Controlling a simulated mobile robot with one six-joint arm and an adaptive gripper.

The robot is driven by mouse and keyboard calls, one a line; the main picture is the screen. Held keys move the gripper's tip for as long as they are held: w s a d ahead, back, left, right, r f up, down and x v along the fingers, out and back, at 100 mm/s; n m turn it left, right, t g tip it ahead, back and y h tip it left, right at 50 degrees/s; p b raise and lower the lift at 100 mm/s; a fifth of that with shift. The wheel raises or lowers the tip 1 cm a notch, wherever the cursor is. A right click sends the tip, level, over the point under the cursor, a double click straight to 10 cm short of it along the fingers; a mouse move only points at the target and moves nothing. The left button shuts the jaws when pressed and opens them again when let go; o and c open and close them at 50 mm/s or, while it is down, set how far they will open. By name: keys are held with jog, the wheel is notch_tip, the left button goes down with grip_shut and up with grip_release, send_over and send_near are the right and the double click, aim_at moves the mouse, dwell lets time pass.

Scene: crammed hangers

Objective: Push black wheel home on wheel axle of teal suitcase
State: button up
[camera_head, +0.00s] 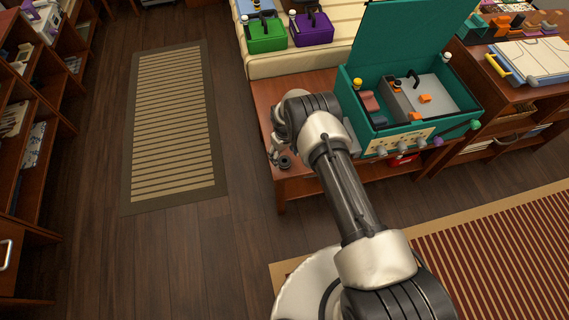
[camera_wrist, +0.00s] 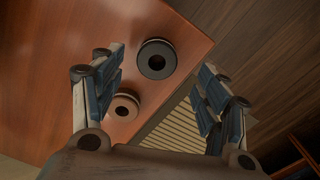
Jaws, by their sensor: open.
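The teal suitcase (camera_head: 398,45) stands open on the wooden table in the head view, with its lid raised. Several knob-like round parts line its front; I cannot tell which is the wheel axle. The black wheel (camera_wrist: 157,60), a dark disc with a centre hole, lies near the table edge in the wrist view. A dark round shape (camera_head: 285,162) near my gripper in the head view may be the same wheel. My gripper (camera_wrist: 162,62) is open, its fingers on either side of the wheel and apart from it. In the head view, my arm partly hides the gripper.
A brownish ring-shaped part (camera_wrist: 124,107) lies beside the black wheel on the table (camera_wrist: 55,110). Green (camera_head: 266,38) and purple (camera_head: 312,30) cases stand on a cushioned bench behind. Open floor and a striped rug (camera_head: 175,125) lie left of the table.

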aim_at(284, 159)
jog(key=f, duration=0.1)
jog(key=f+b, duration=0.1)
jog(key=f, duration=0.1)
jog(key=f+b, duration=0.1)
jog(key=shift+w+f, duration=0.25)
jog(key=shift+f, duration=0.15)
jog(key=c, duration=1.2)
jog(key=shift+o, duration=0.2)
jog(key=shift+r, duration=0.1)
